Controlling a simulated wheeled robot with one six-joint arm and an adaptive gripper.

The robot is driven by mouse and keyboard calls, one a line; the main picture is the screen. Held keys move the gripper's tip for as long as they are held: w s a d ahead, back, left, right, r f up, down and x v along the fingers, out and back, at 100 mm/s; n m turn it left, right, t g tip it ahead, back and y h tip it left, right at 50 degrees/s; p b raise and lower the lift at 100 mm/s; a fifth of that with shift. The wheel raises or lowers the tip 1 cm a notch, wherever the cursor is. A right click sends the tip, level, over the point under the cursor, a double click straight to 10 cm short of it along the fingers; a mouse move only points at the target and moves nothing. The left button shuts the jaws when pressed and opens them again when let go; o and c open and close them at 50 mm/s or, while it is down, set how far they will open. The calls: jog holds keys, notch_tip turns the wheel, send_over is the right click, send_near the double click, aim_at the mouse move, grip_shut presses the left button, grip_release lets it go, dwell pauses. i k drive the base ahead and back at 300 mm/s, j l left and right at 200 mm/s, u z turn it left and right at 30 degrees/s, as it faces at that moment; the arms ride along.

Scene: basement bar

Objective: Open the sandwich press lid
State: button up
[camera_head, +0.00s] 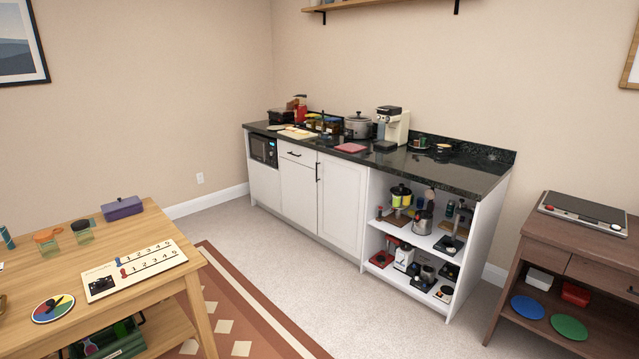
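No sandwich press can be told for certain at this distance. A small black boxy appliance (281,117) sits at the far left end of the dark counter (467,178); it may be the press, but its lid and handle cannot be made out. Things beside it partly crowd it. Small dark appliances also stand on the open shelves under the counter's right end. My gripper is not in view.
A slow cooker (358,127) and a cream coffee machine (397,128) stand on the counter. A wooden table (185,235) is at front left, and a brown cabinet (532,237) with a flat silver appliance (583,212) is at right. Carpet (330,275) between them is clear.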

aim_at(281, 113)
jog(key=i+j, duration=0.15)
jog(key=i, duration=2.3)
jog(key=i+u, duration=0.1)
jog(key=i, duration=0.55)
jog(key=i+l+u, duration=0.1)
jog(key=i, duration=0.55)
jog(key=i+l+u, duration=0.1)
jog(key=i, duration=0.55)
jog(key=i+u, duration=0.3)
jog(key=i, duration=0.7)
